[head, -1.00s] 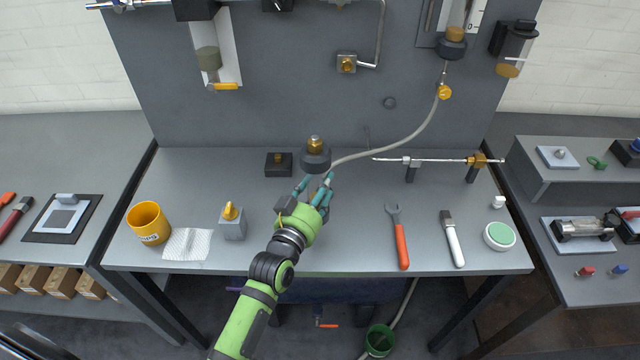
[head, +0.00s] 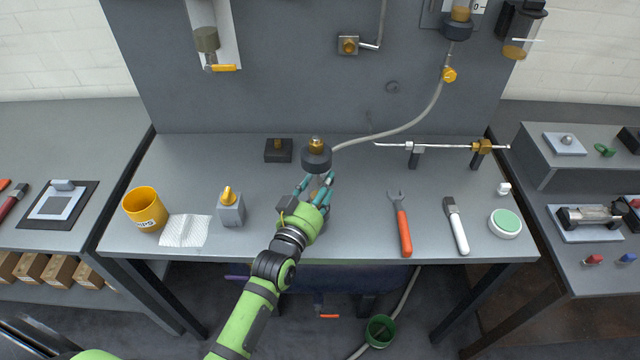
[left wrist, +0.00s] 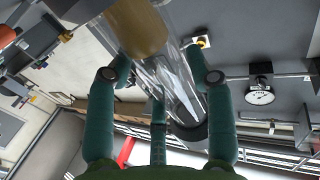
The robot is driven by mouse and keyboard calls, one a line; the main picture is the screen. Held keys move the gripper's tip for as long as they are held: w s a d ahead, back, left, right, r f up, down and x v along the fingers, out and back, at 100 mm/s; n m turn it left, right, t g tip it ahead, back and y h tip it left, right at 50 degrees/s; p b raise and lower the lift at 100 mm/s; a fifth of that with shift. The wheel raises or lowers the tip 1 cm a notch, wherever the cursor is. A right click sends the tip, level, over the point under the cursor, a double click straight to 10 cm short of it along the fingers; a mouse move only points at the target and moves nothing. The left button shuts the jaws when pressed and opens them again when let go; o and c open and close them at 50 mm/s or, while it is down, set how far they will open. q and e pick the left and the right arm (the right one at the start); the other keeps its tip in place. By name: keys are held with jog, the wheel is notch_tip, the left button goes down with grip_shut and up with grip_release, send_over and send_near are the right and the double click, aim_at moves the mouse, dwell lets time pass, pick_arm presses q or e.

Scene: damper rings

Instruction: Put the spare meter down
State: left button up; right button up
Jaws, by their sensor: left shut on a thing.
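My left gripper (head: 316,187) is shut on the meter, a clear tube with a dark collar (head: 316,159) and a brass top fitting. It holds the meter roughly upright over the middle of the bench (head: 350,225). The fingers wrap around the clear tube and hide most of it in the head view. In the left wrist view the clear tube (left wrist: 172,82) lies between the teal fingers, with a tan end piece and a dark ring. I cannot tell whether its lower end touches the bench. My right gripper is not in view.
A grey block with a yellow tip (head: 230,209), white cloth (head: 185,231) and yellow mug (head: 145,210) stand left. A wrench (head: 403,228), brush (head: 456,226) and round tin (head: 504,223) lie right.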

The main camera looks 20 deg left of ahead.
pick_arm(q)
jog(key=shift+f, duration=0.15)
dwell(0.3)
jog(key=shift+f+b, duration=0.45)
jog(key=shift+f, duration=0.15)
jog(key=shift+f, duration=0.25)
jog(key=o, duration=1.6)
jog(key=shift+f, duration=0.15)
jog(key=s, duration=0.8)
jog(key=s+a, duration=0.1)
jog(key=s, duration=0.3)
jog(key=shift+a, duration=0.1)
